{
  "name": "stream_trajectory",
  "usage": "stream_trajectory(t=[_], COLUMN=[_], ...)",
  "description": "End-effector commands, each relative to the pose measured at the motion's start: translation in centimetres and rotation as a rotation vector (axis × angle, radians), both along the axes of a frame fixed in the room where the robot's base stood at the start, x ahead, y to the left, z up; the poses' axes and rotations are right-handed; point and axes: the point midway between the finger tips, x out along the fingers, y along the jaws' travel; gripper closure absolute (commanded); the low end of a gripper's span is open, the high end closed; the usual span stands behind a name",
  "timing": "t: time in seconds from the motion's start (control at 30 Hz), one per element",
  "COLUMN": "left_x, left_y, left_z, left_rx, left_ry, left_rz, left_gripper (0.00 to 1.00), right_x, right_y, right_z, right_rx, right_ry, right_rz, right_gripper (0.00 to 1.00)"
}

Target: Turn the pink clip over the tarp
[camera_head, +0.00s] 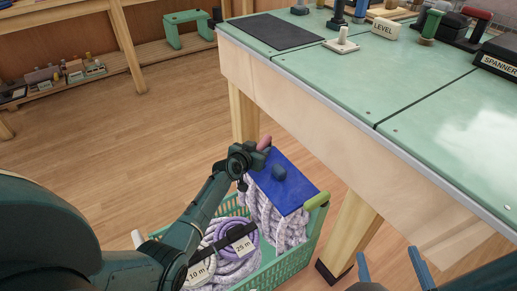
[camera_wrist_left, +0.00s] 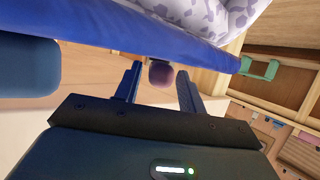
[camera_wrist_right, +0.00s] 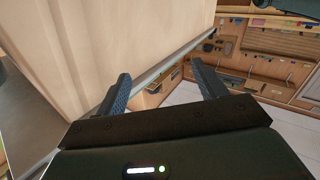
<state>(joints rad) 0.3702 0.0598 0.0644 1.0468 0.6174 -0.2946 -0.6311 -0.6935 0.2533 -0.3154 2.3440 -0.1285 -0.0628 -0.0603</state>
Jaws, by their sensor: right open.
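The pink clip (camera_head: 264,143) sits at the far left edge of the blue tarp (camera_head: 285,187), which lies over white-and-purple rope in a green crate (camera_head: 312,245). My left gripper (camera_head: 257,153) is at that edge, right by the clip. In the left wrist view the clip (camera_wrist_left: 160,74) shows dark pink between the fingertips, with a gap on both sides; the fingers are open. The tarp (camera_wrist_left: 130,42) runs across the top there. My right gripper (camera_head: 391,262) is open and empty, low at the right, away from the crate.
Coils tagged 10 m (camera_head: 199,272) and 25 m (camera_head: 243,246) lie in the crate. The green-topped workbench (camera_head: 420,110) and its wooden leg (camera_head: 350,230) stand close at the right. The floor to the left is open.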

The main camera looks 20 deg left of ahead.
Motion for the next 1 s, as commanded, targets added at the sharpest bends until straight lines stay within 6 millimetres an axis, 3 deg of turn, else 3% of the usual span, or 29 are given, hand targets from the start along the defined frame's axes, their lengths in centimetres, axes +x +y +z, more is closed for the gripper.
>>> stream_trajectory(t=[0.43,0.8,1.0], left_x=[-0.8,-7.9,-10.9], left_y=[0.1,0.7,1.0], left_z=[0.6,3.7,4.7], left_rx=[0.001,0.003,0.002], left_ry=[0.000,0.002,0.001], left_rz=[0.001,-0.001,-0.001], left_gripper=[0.53,0.53,0.53], right_x=[0.0,-0.9,-1.4], right_y=[-0.1,-1.0,-1.3], right_z=[0.4,0.4,0.8], right_rx=[-0.001,-0.017,-0.001], right_ry=[0.023,0.302,0.348], right_rz=[-0.004,-0.040,-0.049], right_gripper=[0.29,0.29,0.29])
